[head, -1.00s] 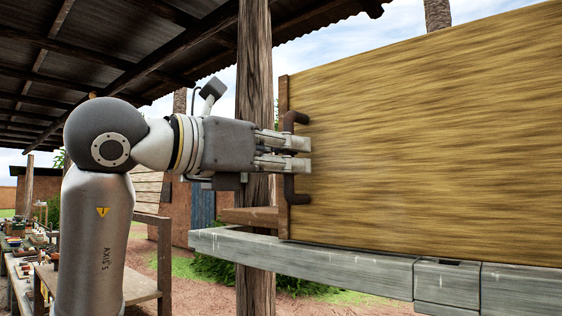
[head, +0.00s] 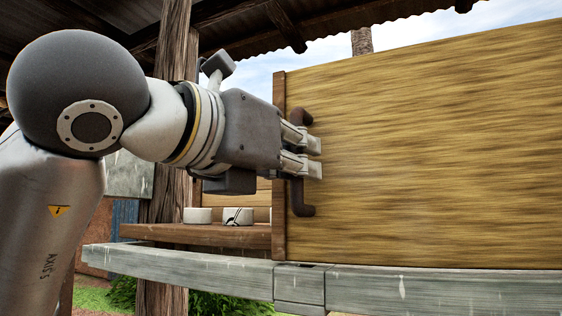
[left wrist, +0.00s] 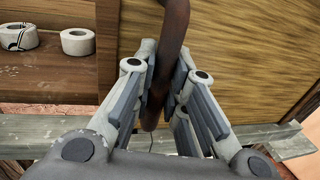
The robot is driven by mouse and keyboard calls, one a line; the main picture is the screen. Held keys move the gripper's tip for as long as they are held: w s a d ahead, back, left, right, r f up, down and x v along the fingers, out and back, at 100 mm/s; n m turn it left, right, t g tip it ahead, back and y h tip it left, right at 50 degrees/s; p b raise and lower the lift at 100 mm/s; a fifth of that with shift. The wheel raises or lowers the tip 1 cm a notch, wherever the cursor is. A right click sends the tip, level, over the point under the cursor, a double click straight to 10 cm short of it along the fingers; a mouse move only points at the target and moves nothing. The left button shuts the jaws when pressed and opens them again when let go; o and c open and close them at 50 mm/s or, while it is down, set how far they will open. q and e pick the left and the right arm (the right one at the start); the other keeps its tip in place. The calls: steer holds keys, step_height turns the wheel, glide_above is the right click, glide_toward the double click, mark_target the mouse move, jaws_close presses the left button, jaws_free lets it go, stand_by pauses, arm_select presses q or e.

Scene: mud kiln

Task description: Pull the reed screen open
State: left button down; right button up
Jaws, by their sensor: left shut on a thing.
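The reed screen (head: 430,150) is a broad straw-coloured panel with a brown wooden edge strip at its left. A dark brown handle (head: 303,198) stands on its face near that edge. My left gripper (head: 312,157) is shut on the handle, coming from the left. In the left wrist view the handle (left wrist: 171,40) runs between the fingers of the left gripper (left wrist: 162,95). The screen stands partly open, with a shelf showing to its left. My right gripper is not in view.
The wooden shelf (head: 225,235) left of the screen holds white ring-shaped pieces (head: 238,216), one with dark marks. A grey weathered beam (head: 180,260) runs below the screen. A wooden post (head: 160,200) stands behind my left arm.

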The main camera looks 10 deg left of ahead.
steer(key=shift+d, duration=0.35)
arm_select(q)
steer(key=c, duration=1.5)
jaws_free()
steer(key=shift+o, duration=0.2)
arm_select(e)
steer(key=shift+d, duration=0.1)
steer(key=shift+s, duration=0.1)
arm_select(q)
steer(key=shift+s+a, duration=0.15)
steer(key=shift+s, duration=0.05)
steer(key=v, duration=1.1)
steer(key=shift+s+a, duration=0.2)
steer(key=shift+s, duration=0.05)
